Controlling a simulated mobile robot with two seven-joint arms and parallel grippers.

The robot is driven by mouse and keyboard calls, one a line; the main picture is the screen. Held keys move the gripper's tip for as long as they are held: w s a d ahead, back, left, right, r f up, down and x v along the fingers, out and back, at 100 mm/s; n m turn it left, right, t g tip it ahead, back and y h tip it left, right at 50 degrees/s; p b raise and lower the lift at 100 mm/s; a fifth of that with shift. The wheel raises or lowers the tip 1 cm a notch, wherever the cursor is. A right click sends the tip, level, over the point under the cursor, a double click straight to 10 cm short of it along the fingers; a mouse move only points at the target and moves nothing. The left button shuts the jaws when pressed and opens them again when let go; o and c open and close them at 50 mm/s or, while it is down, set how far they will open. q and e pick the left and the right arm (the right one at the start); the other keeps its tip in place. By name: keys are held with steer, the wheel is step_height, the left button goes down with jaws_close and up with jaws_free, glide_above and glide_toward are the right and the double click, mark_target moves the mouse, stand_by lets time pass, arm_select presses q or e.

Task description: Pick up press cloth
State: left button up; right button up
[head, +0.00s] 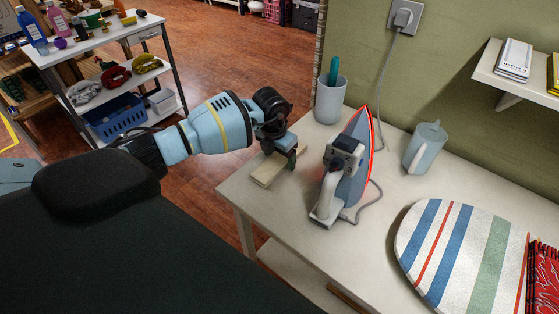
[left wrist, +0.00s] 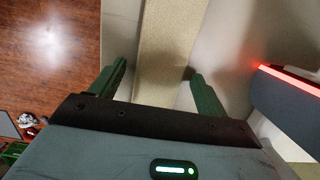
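A folded beige cloth (head: 266,173), which looks like the press cloth, lies flat at the left end of the white table (head: 307,246). My left gripper (head: 285,158) is low over the cloth's far end. In the left wrist view, the cloth (left wrist: 168,45) runs as a long strip between the two green fingers of the left gripper (left wrist: 158,88). The fingers are apart, one on each side of it, with gaps. I cannot tell the exact height of the fingertips. My right gripper is in neither view.
A blue-grey iron (head: 352,165) with a glowing red edge stands upright close to the right of my left gripper; it also shows in the left wrist view (left wrist: 290,95). A grey cup (head: 330,100), a mug (head: 424,148) and a striped ironing board (head: 455,250) are on the table.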

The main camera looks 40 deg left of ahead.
mark_target(280, 161)
arm_select(q)
steer(key=c, duration=0.9)
steer(key=shift+o, duration=0.2)
steer(key=shift+r, duration=0.1)
steer(key=shift+r, duration=0.45)
steer(key=r, duration=0.1)
steer(key=s+r, duration=0.1)
steer(key=shift+d+r, duration=0.2)
steer(key=shift+r, duration=0.1)
steer(key=s+d, duration=0.2)
steer(key=s, duration=0.2)
steer(key=s+d+r, duration=0.1)
steer(key=s+d, duration=0.1)
steer(key=s, duration=0.3)
steer(key=s+d, duration=0.3)
steer(key=s, duration=0.1)
steer(key=shift+s+r, duration=0.15)
